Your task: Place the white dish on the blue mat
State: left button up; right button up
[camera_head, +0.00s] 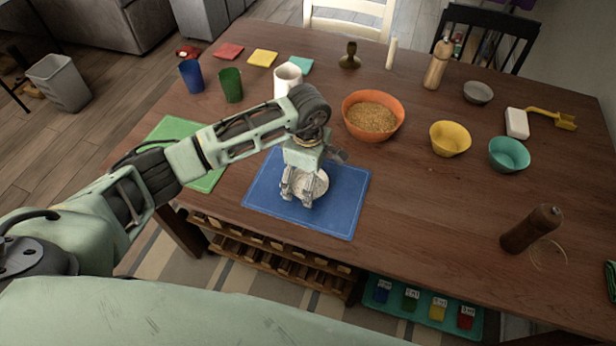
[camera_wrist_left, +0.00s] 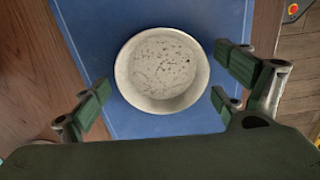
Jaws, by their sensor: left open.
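The white dish (camera_head: 312,186) sits on the blue mat (camera_head: 338,213) in the head view, with speckles on its inside. My left gripper (camera_head: 297,196) is above the mat at the dish, and its fingers hide part of the dish's left side. In the left wrist view the whole dish (camera_wrist_left: 162,70) shows upright on the blue mat (camera_wrist_left: 150,122). The fingers of the left gripper (camera_wrist_left: 160,95) stand apart on both sides of the dish, with a visible gap to its rim. My right gripper is in neither view.
An orange bowl (camera_head: 372,98) of grain stands behind the mat. A green mat (camera_head: 207,180) lies left, partly under my arm. Blue (camera_head: 191,77) and green (camera_head: 231,85) cups and a white mug (camera_head: 287,76) stand behind my arm.

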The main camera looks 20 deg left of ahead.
pick_arm(q)
jog(key=shift+r, duration=0.1)
jog(key=shift+r, duration=0.25)
notch_tip(320, 180, up, 12)
jog(key=b, duration=0.2)
jog(key=shift+f, duration=0.15)
